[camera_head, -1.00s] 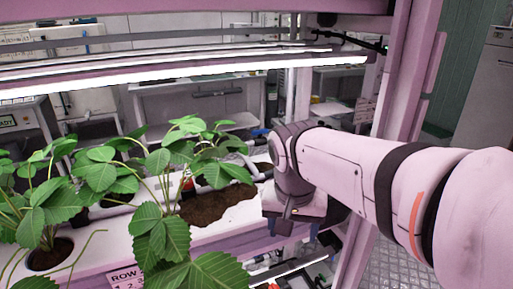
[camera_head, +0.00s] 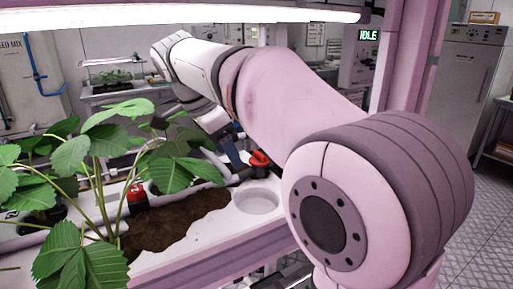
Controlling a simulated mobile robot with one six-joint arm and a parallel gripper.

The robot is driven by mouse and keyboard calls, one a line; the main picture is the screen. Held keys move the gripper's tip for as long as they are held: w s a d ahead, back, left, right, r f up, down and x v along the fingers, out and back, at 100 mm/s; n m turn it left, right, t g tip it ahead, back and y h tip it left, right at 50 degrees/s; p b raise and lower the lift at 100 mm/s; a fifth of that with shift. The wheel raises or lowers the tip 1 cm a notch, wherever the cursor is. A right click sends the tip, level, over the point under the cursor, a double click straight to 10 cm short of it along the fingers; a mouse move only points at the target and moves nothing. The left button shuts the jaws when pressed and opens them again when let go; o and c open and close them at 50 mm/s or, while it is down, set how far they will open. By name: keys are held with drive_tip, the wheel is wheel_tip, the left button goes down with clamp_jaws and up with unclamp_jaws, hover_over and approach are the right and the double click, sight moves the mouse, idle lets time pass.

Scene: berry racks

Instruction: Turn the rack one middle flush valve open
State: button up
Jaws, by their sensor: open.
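Two red-handled valves show on the white planter. One valve (camera_head: 259,160) is at the planter's back right, beside the empty round hole. The other valve (camera_head: 137,197) is at the left, by the soil and partly behind leaves. I cannot tell from labels which is the middle flush valve, and the handle angles are unclear. My gripper (camera_head: 234,153) points down just left of the right-hand red valve. It is open, with dark blue fingers partly hidden by leaves and the pipe. I cannot tell whether it touches the valve.
Strawberry plants (camera_head: 90,180) fill the left and front of the planter (camera_head: 205,250). A bright lamp bar (camera_head: 200,16) runs overhead. A pink rack post (camera_head: 408,60) stands at the right. A grey pipe (camera_head: 215,165) runs along the back of the planter.

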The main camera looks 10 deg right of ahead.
sight(256, 159)
drive_tip(key=d, duration=0.2)
drive_tip(key=w+d, duration=0.1)
drive_tip(key=d, duration=0.1)
drive_tip(key=w+d, duration=0.1)
drive_tip(key=d, duration=0.1)
drive_tip(key=shift+d+f, duration=0.15)
drive_tip(key=shift+d, duration=0.25)
drive_tip(key=shift+d+f+b, duration=0.1)
drive_tip(key=shift+f+b, duration=0.3)
drive_tip(key=shift+f, duration=0.05)
